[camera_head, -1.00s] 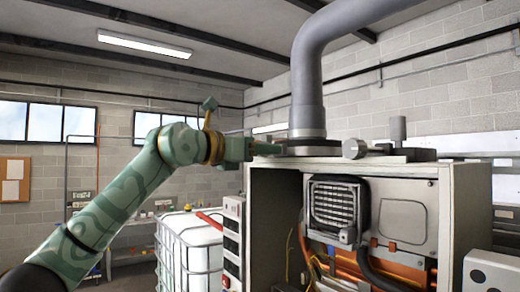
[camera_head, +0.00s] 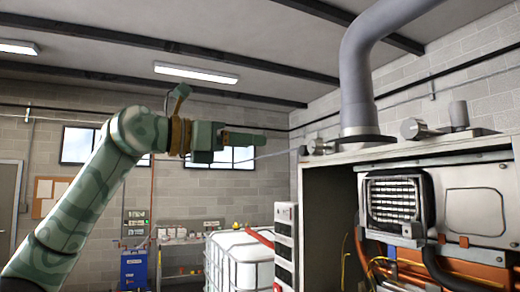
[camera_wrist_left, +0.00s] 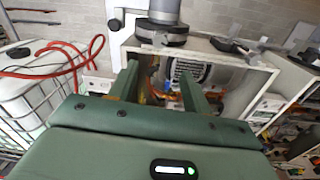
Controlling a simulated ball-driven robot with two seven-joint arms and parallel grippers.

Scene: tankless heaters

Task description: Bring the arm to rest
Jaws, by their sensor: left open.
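My left arm (camera_head: 85,190), in green camouflage, reaches up from the lower left of the head view. Its left gripper (camera_head: 258,138) points right, raised at about the height of the heater cabinet's top and left of it. In the left wrist view the two green fingers of this gripper (camera_wrist_left: 160,78) stand wide apart with nothing between them. The open heater cabinet (camera_head: 318,205) is beyond them, and it also shows in the wrist view (camera_wrist_left: 262,80). My right gripper is in neither view.
A grey flue pipe (camera_head: 357,85) rises from the cabinet top, with small metal fittings (camera_head: 413,129) beside it. A white caged tank (camera_head: 240,262) stands left of the cabinet, with a red hose (camera_wrist_left: 40,70) on it. A blue machine (camera_head: 134,270) and workbench stand behind. Open air surrounds the gripper.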

